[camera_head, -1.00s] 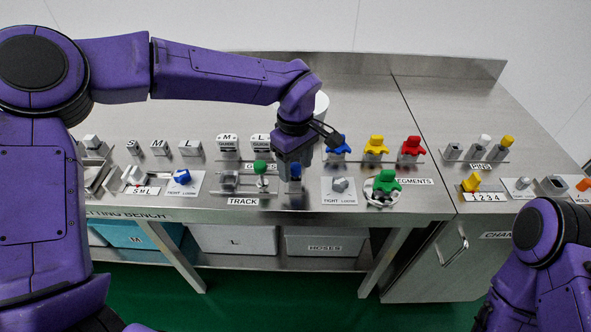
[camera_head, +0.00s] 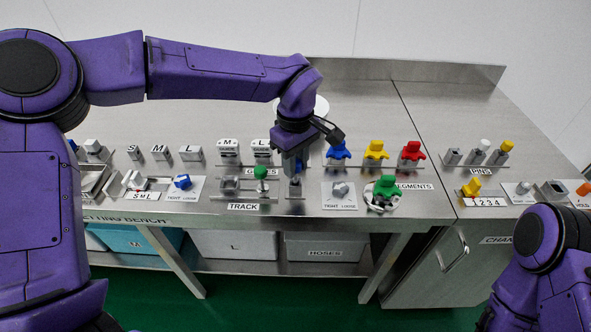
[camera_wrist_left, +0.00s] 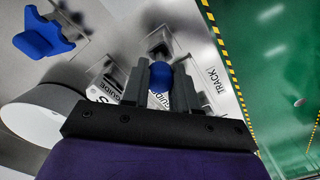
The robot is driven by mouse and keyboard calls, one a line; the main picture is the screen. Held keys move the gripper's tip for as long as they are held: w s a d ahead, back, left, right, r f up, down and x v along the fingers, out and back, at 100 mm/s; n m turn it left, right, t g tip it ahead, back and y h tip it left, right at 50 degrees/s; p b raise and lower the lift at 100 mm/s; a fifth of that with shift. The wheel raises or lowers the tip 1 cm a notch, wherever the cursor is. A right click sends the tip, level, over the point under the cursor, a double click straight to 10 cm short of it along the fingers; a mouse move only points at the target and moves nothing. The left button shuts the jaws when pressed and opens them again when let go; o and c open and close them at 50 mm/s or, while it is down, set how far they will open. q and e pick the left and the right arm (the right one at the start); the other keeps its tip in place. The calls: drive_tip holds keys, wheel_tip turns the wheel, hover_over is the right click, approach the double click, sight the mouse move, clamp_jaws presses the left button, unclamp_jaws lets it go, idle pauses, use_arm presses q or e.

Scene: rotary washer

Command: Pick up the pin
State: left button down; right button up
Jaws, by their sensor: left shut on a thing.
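The blue-topped pin (camera_wrist_left: 160,76) shows its rounded head between the two grey fingers of my left gripper (camera_wrist_left: 158,84) in the left wrist view. In the head view my left gripper (camera_head: 294,163) points down over a small grey holder (camera_head: 294,188) to the right of the TRACK label. It is shut on the pin's head, and its fingers hide most of the pin there. I cannot tell whether the pin's lower end is still inside the holder. Of my right arm only purple links show at the lower right; its gripper is out of view.
A green-topped pin (camera_head: 261,173) stands close to the left. Blue (camera_head: 338,150), yellow (camera_head: 376,148) and red (camera_head: 411,150) segments stand to the right. A white round container (camera_wrist_left: 42,115) is close to my gripper. A TIGHT/LOOSE knob (camera_head: 341,190) lies to the right.

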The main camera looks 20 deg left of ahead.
use_arm(q)
drive_tip(key=s+r+b, duration=0.2)
drive_tip(key=s+r, duration=0.8)
drive_tip(key=s, duration=0.4)
drive_tip(key=shift+r, duration=0.15)
